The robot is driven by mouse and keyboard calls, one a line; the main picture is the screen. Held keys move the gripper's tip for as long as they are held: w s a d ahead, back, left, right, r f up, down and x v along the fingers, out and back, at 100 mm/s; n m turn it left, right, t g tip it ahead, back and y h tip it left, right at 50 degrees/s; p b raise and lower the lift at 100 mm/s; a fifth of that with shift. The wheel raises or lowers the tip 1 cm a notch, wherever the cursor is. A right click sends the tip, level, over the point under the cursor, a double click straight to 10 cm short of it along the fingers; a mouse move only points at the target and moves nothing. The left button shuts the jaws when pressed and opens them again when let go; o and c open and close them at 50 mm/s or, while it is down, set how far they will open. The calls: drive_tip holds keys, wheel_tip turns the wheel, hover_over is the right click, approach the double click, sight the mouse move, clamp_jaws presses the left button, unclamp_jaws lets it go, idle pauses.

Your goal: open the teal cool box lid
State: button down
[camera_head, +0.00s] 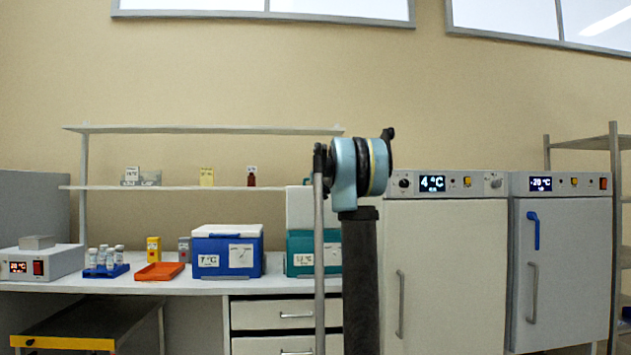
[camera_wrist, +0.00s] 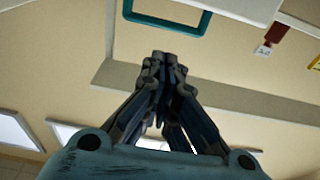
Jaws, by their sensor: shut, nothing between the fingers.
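The teal cool box (camera_head: 300,256) stands on the bench in the head view, its right part hidden behind my arm. A white panel (camera_head: 300,207), which looks like its lid, stands upright above the box's back edge. A small temperature display shows on the box's front. In the wrist view, my gripper (camera_wrist: 163,62) is shut and empty, its fingertips together. A teal loop (camera_wrist: 168,24) and a white panel edge (camera_wrist: 240,8) show beyond the fingertips, apart from them; I cannot tell exactly which part of the box the loop is.
A blue cool box (camera_head: 228,252) with its white lid down stands to the left. An orange tray (camera_head: 160,271) and a blue vial rack (camera_head: 106,271) lie further left. A wall shelf (camera_head: 200,187) runs above. Two white cabinets (camera_head: 450,270) (camera_head: 562,265) stand at the right.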

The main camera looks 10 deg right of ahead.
drive_tip(key=s, duration=0.7)
drive_tip(key=s+a+f+g, duration=0.2)
drive_tip(key=s+f+g, duration=0.4)
drive_tip(key=s+f, duration=1.3)
drive_tip(key=s+a+f+g+y, duration=0.1)
drive_tip(key=s+a+f+g, duration=0.2)
drive_tip(key=s+f, duration=1.5)
drive_tip(key=s+a+f+n+g, duration=0.1)
drive_tip(key=s+f+g, duration=0.7)
drive_tip(key=s+f, duration=1.1)
drive_tip(key=s+a, duration=0.1)
drive_tip(key=s, duration=0.3)
drive_tip(key=shift+s+a+f+g+y, duration=0.3)
drive_tip(key=shift+s+a+f+y, duration=0.05)
drive_tip(key=shift+s+a+y, duration=0.05)
drive_tip(key=shift+w+f, duration=0.2)
drive_tip(key=shift+w, duration=0.25)
